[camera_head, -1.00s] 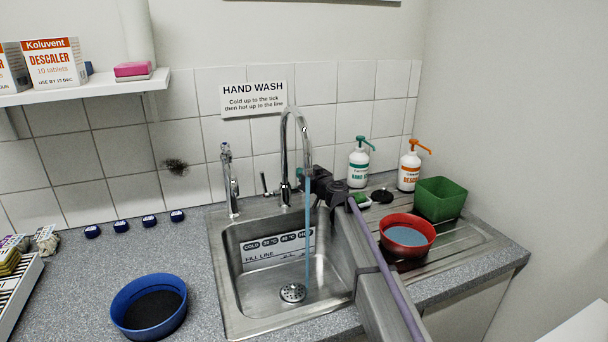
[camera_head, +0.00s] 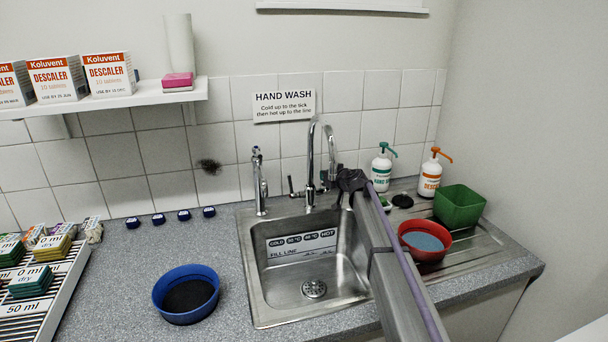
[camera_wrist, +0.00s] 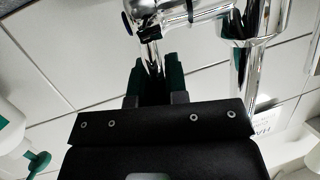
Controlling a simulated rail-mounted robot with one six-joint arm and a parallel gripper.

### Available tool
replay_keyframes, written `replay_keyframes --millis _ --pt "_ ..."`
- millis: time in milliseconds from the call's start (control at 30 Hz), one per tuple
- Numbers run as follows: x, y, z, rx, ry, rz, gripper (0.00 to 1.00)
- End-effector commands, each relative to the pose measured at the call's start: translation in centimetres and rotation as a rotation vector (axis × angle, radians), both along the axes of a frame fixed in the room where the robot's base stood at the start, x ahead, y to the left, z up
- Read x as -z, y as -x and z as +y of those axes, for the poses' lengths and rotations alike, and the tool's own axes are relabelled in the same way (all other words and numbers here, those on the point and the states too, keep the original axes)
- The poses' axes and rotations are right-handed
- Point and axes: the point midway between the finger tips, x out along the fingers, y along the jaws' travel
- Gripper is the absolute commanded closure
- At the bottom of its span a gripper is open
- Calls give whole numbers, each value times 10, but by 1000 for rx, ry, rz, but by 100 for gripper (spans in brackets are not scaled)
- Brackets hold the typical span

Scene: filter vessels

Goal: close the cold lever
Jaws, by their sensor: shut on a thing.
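The chrome mixer tap (camera_head: 310,165) stands behind the sink, with no water stream visible below its spout. A small lever (camera_head: 292,186) sticks up at its left side. My gripper (camera_head: 328,181) is at the tap's right side and hides what it holds in the head view. In the wrist view my gripper's dark green fingers (camera_wrist: 153,80) are shut on the narrow chrome cold lever (camera_wrist: 151,52). The lever hangs from a chrome tap body with a dark blue mark at its end (camera_wrist: 127,23).
The steel sink (camera_head: 262,285) is empty around its drain. A red bowl (camera_head: 440,253), a green tub (camera_head: 459,208) and two pump bottles stand right. A blue bowl (camera_head: 158,295) stands left on the counter. A second, slimmer tap (camera_head: 260,185) stands left of the mixer.

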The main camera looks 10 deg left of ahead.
Motion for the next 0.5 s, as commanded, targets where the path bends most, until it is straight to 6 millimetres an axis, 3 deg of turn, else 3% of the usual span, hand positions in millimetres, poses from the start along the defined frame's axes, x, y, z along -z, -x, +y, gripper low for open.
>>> replay_keyframes --millis 167,200,433,500 --pt "0 0 4 -3 -4 0 100" --pt "0 0 4 -3 -4 0 82" --pt "0 0 3 -3 -3 0 61" --pt "0 0 3 -4 -2 -1 61"
